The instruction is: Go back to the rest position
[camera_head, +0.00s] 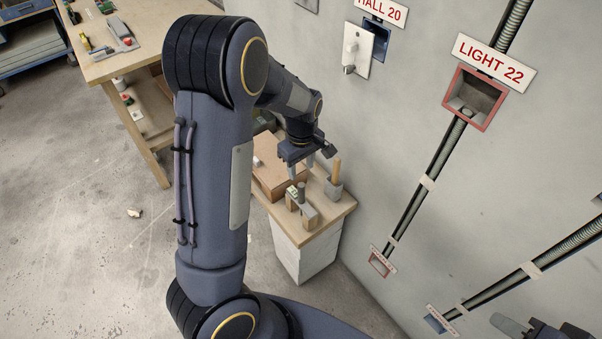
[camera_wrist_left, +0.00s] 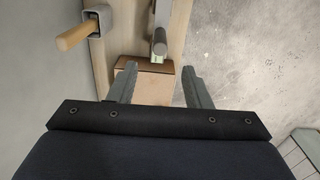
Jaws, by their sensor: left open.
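My left arm reaches across the middle of the head view. My left gripper (camera_head: 308,172) points down above a small wood-topped stand (camera_head: 335,211) by the wall. In the left wrist view the fingers of my left gripper (camera_wrist_left: 160,68) are apart with nothing between them. A cardboard box (camera_head: 275,180) lies on the stand below; it also shows in the wrist view (camera_wrist_left: 152,88). Part of my right gripper (camera_head: 535,328) shows at the bottom right edge, mostly cut off, so its jaws are unclear.
A grey cup with a wooden handle (camera_head: 336,175) and a grey and wooden tool (camera_head: 302,205) stand on the stand. The wall carries a red-framed box (camera_head: 474,98) labelled LIGHT 22 and conduits. A workbench (camera_head: 130,55) stands back left. Floor at left is mostly clear.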

